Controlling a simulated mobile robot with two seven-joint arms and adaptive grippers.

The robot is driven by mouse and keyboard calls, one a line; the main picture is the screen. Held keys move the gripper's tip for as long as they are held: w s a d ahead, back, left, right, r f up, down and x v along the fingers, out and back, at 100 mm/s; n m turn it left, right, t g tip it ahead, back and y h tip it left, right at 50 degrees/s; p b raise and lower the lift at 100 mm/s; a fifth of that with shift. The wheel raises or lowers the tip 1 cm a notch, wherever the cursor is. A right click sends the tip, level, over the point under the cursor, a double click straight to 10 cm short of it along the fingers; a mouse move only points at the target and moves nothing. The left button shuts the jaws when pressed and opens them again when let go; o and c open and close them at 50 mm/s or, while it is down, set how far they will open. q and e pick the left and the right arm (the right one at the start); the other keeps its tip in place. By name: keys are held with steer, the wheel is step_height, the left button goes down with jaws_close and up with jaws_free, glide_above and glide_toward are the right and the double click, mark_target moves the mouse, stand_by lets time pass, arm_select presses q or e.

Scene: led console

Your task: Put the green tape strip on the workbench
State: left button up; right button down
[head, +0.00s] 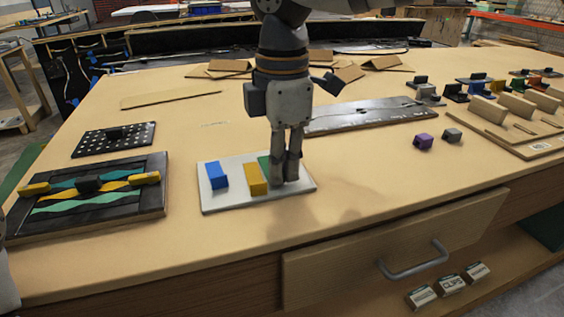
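A white tray (235,205) lies on the tan workbench (360,190). On it stand a blue block (217,175) and a yellow block (255,179). A green piece (264,162) shows just right of the yellow block, mostly hidden by my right gripper (286,180); it may be the green tape strip. The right gripper points down at the tray's right part, its fingers close together. Whether they hold the green piece is hidden. My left gripper is not in view.
A black panel with teal and yellow wavy strips (95,185) and a dotted black plate (115,139) lie left. Small purple (423,141) and grey (452,135) blocks sit right. The front right bench area is clear.

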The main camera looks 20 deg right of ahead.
steer(key=c, duration=1.8)
jaws_free()
steer(key=shift+f, duration=0.15)
step_height(320, 180, up, 12)
steer(key=shift+r, duration=0.2)
